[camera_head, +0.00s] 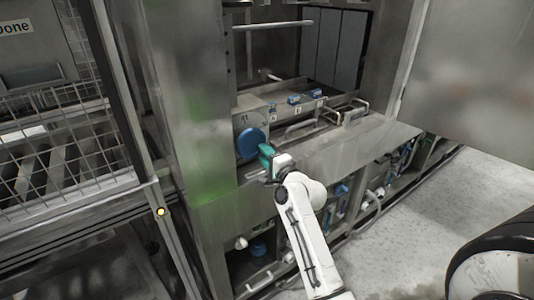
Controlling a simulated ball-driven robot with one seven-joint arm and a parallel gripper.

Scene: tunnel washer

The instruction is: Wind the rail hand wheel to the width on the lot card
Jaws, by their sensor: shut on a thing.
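The hand wheel (251,143) is a blue disc on the end face of the grey rail block inside the machine opening. My gripper (265,154), with teal fingers on a white arm, is at the lower right edge of the wheel. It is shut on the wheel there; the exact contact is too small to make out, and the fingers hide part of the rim. A small dark marking (245,119) shows on the block above the wheel, too small to read surely. I cannot make out a lot card.
Rails with small blue parts (294,99) and letter labels lie behind the wheel. A metal ledge (345,150) runs in front. A steel post (185,100) stands close on the left, beside a wire mesh guard (60,150).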

